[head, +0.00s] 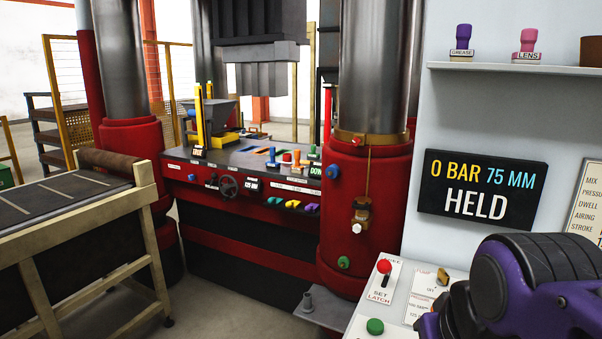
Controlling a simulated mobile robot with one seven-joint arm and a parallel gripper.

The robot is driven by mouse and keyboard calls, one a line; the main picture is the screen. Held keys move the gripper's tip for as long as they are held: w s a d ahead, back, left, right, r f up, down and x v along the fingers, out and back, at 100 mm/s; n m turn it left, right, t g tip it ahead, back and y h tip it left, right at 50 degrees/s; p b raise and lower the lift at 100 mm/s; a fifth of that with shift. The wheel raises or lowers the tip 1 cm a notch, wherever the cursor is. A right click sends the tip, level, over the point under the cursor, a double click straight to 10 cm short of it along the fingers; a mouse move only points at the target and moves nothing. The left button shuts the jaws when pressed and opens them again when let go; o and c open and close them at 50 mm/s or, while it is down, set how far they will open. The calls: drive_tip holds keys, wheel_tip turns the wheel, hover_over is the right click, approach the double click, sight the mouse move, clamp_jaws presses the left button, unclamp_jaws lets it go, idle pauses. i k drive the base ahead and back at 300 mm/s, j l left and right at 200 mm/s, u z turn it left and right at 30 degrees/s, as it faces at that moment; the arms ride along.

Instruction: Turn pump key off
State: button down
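My purple and black arm covers the panel's right side, and anything there is hidden. My gripper's fingers do not show. The dark display (482,188) above the panel reads 0 BAR 75 MM HELD.
The red press column (366,200) stands left of the panel, with the press bench (262,160) and its coloured knobs behind. A wooden-framed roller table (70,215) is at the left. A shelf (520,68) on the wall holds purple and pink stamps. Floor shows between table and press.

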sight(443, 278)
drive_tip(key=z, duration=0.6)
drive_tip(key=i+j, duration=0.15)
drive_tip(key=j, duration=0.25)
drive_tip(key=i+j+z, duration=0.15)
drive_tip(key=j, duration=0.2)
drive_tip(key=k+l+u, duration=0.2)
drive_tip(key=k, duration=0.35)
drive_tip(key=i+j+z, duration=0.25)
drive_tip(key=i+j, duration=0.2)
drive_tip(key=i, duration=0.15)
